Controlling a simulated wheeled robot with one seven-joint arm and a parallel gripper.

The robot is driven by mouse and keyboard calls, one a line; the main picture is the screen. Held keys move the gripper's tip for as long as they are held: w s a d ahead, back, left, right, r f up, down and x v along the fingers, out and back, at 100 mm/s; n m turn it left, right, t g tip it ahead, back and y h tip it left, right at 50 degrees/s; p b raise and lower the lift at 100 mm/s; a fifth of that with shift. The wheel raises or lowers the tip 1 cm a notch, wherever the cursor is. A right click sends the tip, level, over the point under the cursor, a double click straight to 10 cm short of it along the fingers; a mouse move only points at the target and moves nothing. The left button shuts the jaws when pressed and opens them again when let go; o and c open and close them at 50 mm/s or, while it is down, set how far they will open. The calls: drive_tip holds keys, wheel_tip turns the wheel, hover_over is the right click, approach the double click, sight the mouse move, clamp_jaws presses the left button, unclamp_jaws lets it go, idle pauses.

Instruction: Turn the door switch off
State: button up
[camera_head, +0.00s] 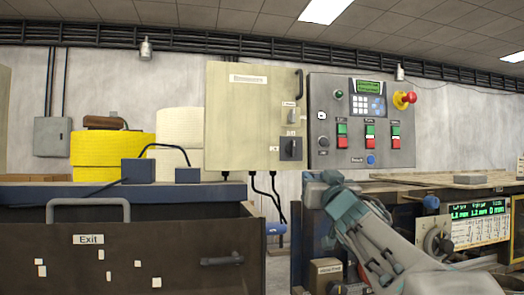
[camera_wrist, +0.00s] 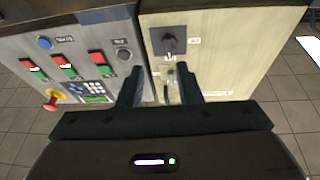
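A beige cabinet door (camera_head: 235,120) carries a large dark rotary switch (camera_head: 290,148) low on its right side, with a smaller light switch (camera_head: 291,117) above it. The labels are too small to read, so I cannot tell which is the door switch. In the wrist view, which looks upside down, the rotary switch (camera_wrist: 168,42) lies beyond my fingers. My gripper (camera_wrist: 159,85) is open and empty, its two dark fingers apart. The smaller switch (camera_wrist: 172,92) shows between them, apparently not gripped. In the head view my arm reaches up below the panels; its fingers are not clear.
A grey control panel (camera_head: 355,162) with red and green buttons and a red emergency knob (camera_head: 408,98) adjoins the cabinet on the right. A dark handle (camera_head: 299,83) sticks out from the door. Black cables (camera_head: 271,190) hang below. A dark Exit bin (camera_head: 190,230) stands at lower left.

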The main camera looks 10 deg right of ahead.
sight(294, 144)
drive_tip(key=shift+n+t+y, duration=0.4)
drive_tip(key=shift+n+y, duration=0.3)
drive_tip(key=shift+y, duration=0.2)
drive_tip(key=r+p+x, duration=0.1)
drive_tip(key=x, duration=0.4)
drive_tip(key=p+x, duration=0.2)
drive_tip(key=x, duration=0.3)
drive_tip(key=s+r+p+x, duration=0.1)
drive_tip(key=x, duration=0.3)
drive_tip(key=shift+w+a+r, duration=0.1)
drive_tip(key=shift+w+r, duration=0.25)
drive_tip(key=shift+r, duration=0.1)
clamp_jaws()
